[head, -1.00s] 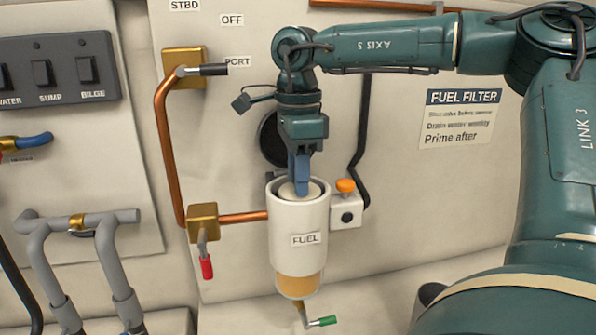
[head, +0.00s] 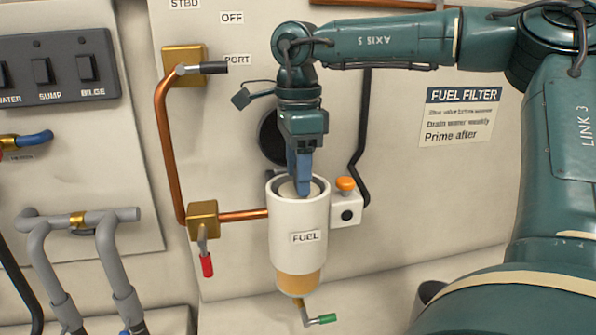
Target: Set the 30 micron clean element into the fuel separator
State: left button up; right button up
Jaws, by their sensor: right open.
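The fuel separator (head: 298,235) is a white cylinder labelled FUEL with an amber bowl below, fixed to the wall at the picture's middle. Its top is open. A pale round element (head: 287,189) shows inside the mouth, its top a little below the rim; its micron marking cannot be read. My right gripper (head: 303,188) comes straight down from above, its blue fingers at the mouth over the element. The fingers are open, and partly hide the element. Whether they touch it cannot be told. My left gripper is not in view.
An orange knob (head: 345,184) on a white block sits close to the separator's right. A copper pipe (head: 243,215) and a red-handled valve (head: 206,264) are on its left. A green-handled drain (head: 322,320) hangs below. A black hose runs behind on the right.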

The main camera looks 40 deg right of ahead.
notch_tip(320, 180, up, 12)
jog(key=shift+f, duration=0.2)
dwell(0.6)
